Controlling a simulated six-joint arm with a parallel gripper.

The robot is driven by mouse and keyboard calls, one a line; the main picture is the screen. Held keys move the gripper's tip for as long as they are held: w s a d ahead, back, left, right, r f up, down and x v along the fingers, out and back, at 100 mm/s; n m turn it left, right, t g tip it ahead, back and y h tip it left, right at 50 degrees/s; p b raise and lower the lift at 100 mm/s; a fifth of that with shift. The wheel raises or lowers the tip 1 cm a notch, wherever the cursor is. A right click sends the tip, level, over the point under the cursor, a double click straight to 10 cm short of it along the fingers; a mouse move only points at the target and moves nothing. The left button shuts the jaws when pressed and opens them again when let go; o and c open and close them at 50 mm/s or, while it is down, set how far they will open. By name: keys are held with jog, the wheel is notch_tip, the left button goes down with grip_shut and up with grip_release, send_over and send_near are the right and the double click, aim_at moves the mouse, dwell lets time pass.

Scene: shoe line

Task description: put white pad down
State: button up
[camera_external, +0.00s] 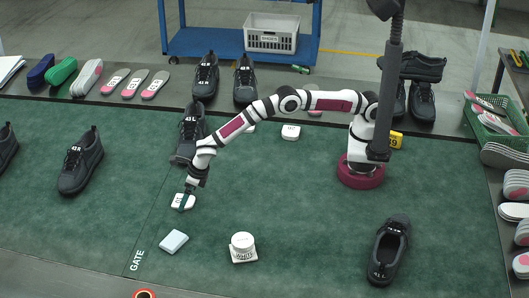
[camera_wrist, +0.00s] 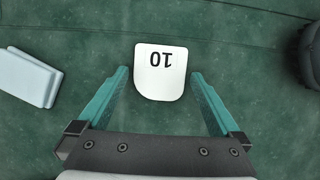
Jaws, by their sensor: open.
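A white pad (camera_external: 182,202) marked 10 lies on the green mat below my gripper (camera_external: 186,194). In the wrist view the white pad (camera_wrist: 161,72) has one rounded end and sits between the two teal fingers of my gripper (camera_wrist: 159,76). The fingers are spread, with a gap to the pad on both sides. I cannot tell how far the fingertips are above the mat.
A pale blue-white block (camera_external: 173,241) lies close by, also in the wrist view (camera_wrist: 28,76). A white round tub on a white base (camera_external: 242,248) stands to its right. A dark shoe (camera_external: 190,135) is behind the gripper. The mat's front middle (camera_external: 310,250) is free.

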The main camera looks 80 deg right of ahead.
jog(key=v, duration=1.2)
jog(key=s+d+r+m+g, duration=0.2)
jog(key=s+d+r+m, duration=0.85)
jog(key=d+m, duration=0.45)
jog(key=s+d+m+g+y, duration=0.1)
jog(key=s+d+m, duration=0.2)
jog(key=s+m, duration=1.1)
jog(key=s+d+m+g+y, duration=0.15)
jog(key=s+d+m, duration=0.25)
jog(key=s+m, duration=1)
jog(key=w+d+r+m+h, duration=0.1)
jog(key=w+d+m, duration=0.1)
jog(key=w+d, duration=0.45)
jog(key=w+d+m, duration=0.3)
jog(key=w, duration=0.7)
jog(key=w+d+r+m+h, duration=0.1)
jog(key=w+d+m, duration=0.1)
jog(key=w+d, duration=0.45)
jog(key=w+d+f+m, duration=0.4)
jog(key=w+d+f, duration=0.2)
jog(key=w+d, duration=0.25)
jog(key=shift+h, duration=0.25)
jog(key=f, duration=1)
jog(key=shift+w+f, duration=0.15)
jog(key=shift+w, duration=0.25)
